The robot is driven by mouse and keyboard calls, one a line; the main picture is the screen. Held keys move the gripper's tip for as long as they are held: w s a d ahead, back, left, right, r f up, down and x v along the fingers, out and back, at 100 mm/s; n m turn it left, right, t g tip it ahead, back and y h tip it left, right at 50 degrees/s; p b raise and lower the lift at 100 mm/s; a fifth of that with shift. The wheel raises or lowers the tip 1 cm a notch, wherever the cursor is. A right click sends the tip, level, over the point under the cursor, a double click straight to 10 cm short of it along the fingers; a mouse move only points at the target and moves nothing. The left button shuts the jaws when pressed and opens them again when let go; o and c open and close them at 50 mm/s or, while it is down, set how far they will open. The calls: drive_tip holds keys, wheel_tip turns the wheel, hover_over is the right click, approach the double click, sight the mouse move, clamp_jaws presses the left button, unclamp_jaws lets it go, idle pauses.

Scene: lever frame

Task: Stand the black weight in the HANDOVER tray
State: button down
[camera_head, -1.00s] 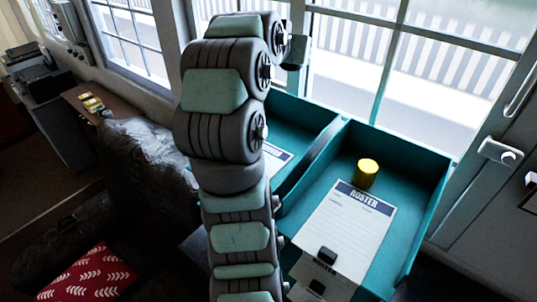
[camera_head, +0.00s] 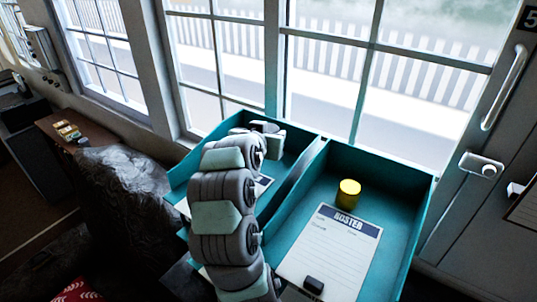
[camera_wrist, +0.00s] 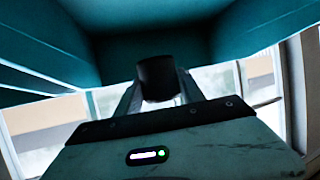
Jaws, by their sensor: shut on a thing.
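The black weight (camera_wrist: 157,77) is a short dark cylinder between the two fingers of my gripper (camera_wrist: 160,88) in the wrist view, and my gripper is shut on it. In the head view my gripper (camera_head: 268,133) is at the back of the left teal tray (camera_head: 186,173), above or inside it; the height is hard to judge. The weight cannot be made out there. The left tray holds a printed sheet (camera_head: 264,185), partly hidden by my arm, its heading unreadable. The right teal tray (camera_head: 398,220) holds a sheet headed ROSTER (camera_head: 335,250).
In the right tray, a yellow cylinder (camera_head: 348,193) stands behind the sheet and a small black block (camera_head: 314,285) lies on it. A teal divider (camera_head: 300,190) separates the trays. Windows (camera_head: 330,80) stand close behind them. A grey chair (camera_head: 120,190) is at left.

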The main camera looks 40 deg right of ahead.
sight(269, 169)
wheel_tip(269, 169, down, 7)
drive_tip(key=shift+r+p, duration=0.2)
drive_tip(key=shift+p, duration=0.6)
drive_tip(key=shift+f, duration=0.35)
drive_tip(key=shift+f, duration=0.2)
drive_tip(key=c, duration=0.7)
unclamp_jaws()
drive_tip(key=shift+r, duration=0.2)
drive_tip(key=b+v, duration=0.1)
drive_tip(key=v, duration=1)
drive_tip(key=shift+w+a+r, duration=0.15)
drive_tip(key=shift+s+a, duration=0.2)
drive_tip(key=shift+s, duration=0.15)
